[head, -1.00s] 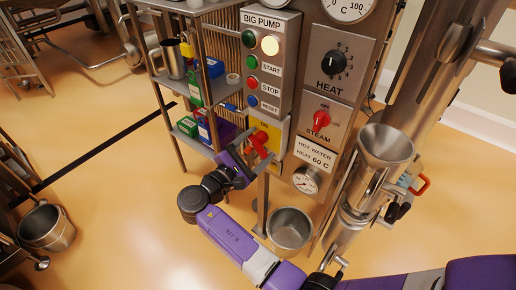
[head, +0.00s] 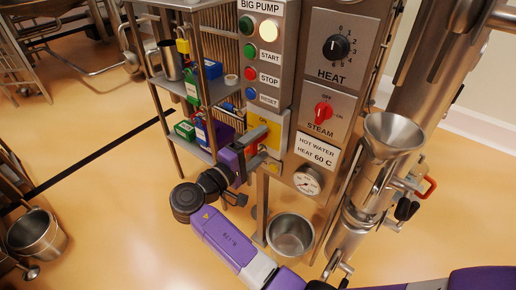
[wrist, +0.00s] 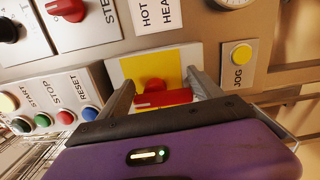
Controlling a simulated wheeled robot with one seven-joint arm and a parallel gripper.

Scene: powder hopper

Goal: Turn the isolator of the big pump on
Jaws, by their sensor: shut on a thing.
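The isolator is a yellow plate (head: 262,129) with a red handle, below the BIG PUMP button panel in the head view. "ON" shows at the plate's top. In the wrist view the red handle (wrist: 165,98) lies crosswise in front of the yellow plate (wrist: 148,68). My gripper (head: 261,148) is at the handle and hides most of it in the head view. In the wrist view the fingers of my gripper (wrist: 163,92) stand on either side of the handle, shut on its ends.
The BIG PUMP panel (head: 285,60) carries two lamps and START, STOP and RESET buttons. The HEAT knob (head: 336,47) and red STEAM knob (head: 323,113) are to the right. A JOG button (wrist: 241,54) sits beside the isolator. A steel pot (head: 290,236) is below; shelves with boxes (head: 208,93) stand left.

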